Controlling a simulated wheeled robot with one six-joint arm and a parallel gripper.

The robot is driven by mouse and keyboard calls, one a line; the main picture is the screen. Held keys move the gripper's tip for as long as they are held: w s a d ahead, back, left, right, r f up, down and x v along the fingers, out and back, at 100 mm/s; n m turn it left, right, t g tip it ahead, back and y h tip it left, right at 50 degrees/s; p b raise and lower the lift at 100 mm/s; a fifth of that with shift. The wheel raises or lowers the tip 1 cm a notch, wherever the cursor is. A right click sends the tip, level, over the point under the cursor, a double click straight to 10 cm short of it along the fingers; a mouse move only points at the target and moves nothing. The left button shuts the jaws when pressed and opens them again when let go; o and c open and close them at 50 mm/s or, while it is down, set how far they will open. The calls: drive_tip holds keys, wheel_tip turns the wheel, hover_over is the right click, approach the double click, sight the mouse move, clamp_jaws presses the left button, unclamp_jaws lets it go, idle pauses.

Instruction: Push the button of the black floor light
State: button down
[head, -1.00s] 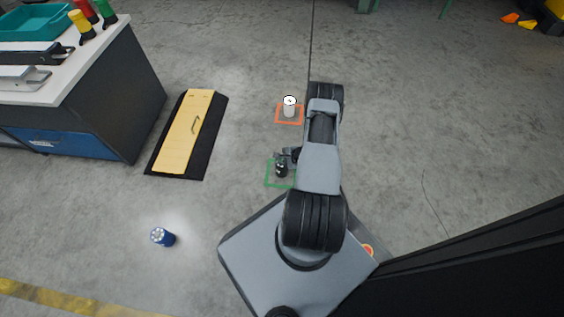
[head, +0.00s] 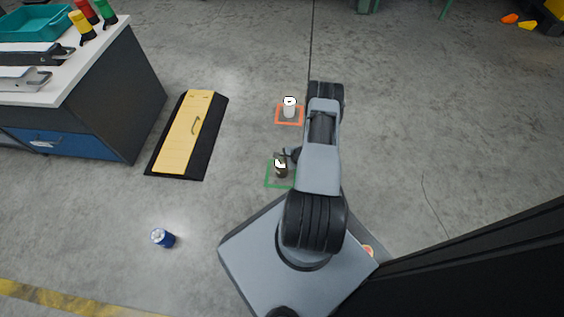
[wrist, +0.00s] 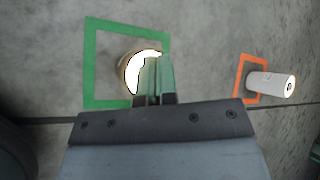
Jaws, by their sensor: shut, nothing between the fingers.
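The black floor light (head: 281,172) stands upright inside a green square marked on the floor. Its top glows white. In the wrist view its bright top (wrist: 136,74) shows just behind and left of my fingertips, which partly cover it. My gripper (wrist: 154,72) is shut and empty, with its fingers at or just over the light's top. I cannot tell whether they touch it. In the head view my gripper (head: 287,157) is small and partly hidden by my arm, close beside the light's top.
A white floor light (head: 289,110) stands in an orange square farther back. A blue floor light (head: 163,238) stands at lower left. A yellow panel with a handle (head: 187,132) lies on a black base, beside a workbench (head: 120,85). Open floor lies between them.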

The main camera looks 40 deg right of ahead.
drive_tip(key=shift+r+p, duration=2.15)
drive_tip(key=shift+r, duration=0.85)
drive_tip(key=w+a+r+n+g+y+p, duration=0.15)
drive_tip(key=a+r+n+p, duration=0.35)
drive_tip(key=r, duration=0.9)
drive_tip(key=w+a+r+n+g+p, duration=0.1)
drive_tip(key=w+a+r+n+p, duration=0.35)
drive_tip(key=r, duration=1.05)
drive_tip(key=s+a+r+n+g+y+p, duration=0.1)
drive_tip(key=a+r+n+g+p, duration=0.15)
drive_tip(key=r+p, duration=0.8)
drive_tip(key=s+a+r+n+h+p, duration=0.2)
drive_tip(key=s+r+p, duration=0.3)
drive_tip(key=r, duration=0.9)
drive_tip(key=s+a+r+n+h+p, duration=0.2)
drive_tip(key=s+a+r+n+p, duration=0.1)
drive_tip(key=r, duration=1.1)
drive_tip(key=s+a+r+n+h+p, duration=0.3)
drive_tip(key=s+r+p, duration=0.4)
drive_tip(key=r, duration=0.7)
drive_tip(key=shift+s+a+n+p, duration=0.2)
drive_tip(key=shift+s+n+p, duration=0.15)
drive_tip(key=shift+s+n, duration=0.55)
